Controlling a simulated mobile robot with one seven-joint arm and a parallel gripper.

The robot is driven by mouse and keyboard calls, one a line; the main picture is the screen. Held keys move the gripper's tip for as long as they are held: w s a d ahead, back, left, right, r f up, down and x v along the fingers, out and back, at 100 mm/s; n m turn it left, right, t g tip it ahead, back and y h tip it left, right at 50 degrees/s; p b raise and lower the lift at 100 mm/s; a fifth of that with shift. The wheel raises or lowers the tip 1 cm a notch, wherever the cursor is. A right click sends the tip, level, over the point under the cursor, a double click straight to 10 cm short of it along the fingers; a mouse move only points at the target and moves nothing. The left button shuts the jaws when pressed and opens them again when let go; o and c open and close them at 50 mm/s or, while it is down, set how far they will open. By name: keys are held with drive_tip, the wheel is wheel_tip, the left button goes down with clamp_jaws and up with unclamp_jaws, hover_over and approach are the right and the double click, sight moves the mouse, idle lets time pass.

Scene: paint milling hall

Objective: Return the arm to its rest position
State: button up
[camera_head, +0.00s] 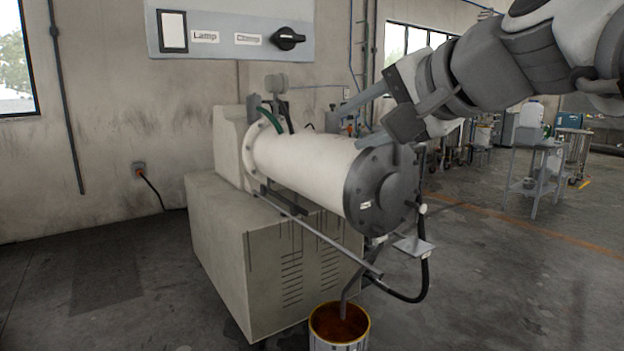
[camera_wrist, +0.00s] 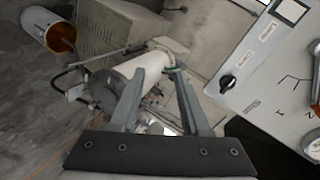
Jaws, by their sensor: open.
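My gripper (camera_head: 362,121) is in the head view, at the end of my arm, which reaches in from the upper right. Its two fingers are spread and point left, with nothing between them.
A control panel (camera_head: 230,55) with a lamp switch and black knob hangs above left; it also fills the right of the wrist view (camera_wrist: 262,75). The mill's base cabinet (camera_head: 270,265) and a paint bucket (camera_head: 340,325) stand below. A small table (camera_head: 535,165) stands at right.

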drive_tip(key=s+d+f+n+g+h+p, duration=0.2)
drive_tip(key=s+f, duration=0.5)
drive_tip(key=f, duration=0.5)
drive_tip(key=s+d+f+n+g+h+p, duration=0.3)
drive_tip(key=s+f, duration=0.5)
drive_tip(key=f, duration=0.4)
drive_tip(key=d+n+g+h, duration=0.1)
drive_tip(key=d+n, duration=0.1)
drive_tip(key=n, duration=0.1)
drive_tip(key=shift+s+d+f+h, duration=0.15)
drive_tip(key=shift+d+f+h, duration=0.15)
drive_tip(key=shift+h, duration=0.1)
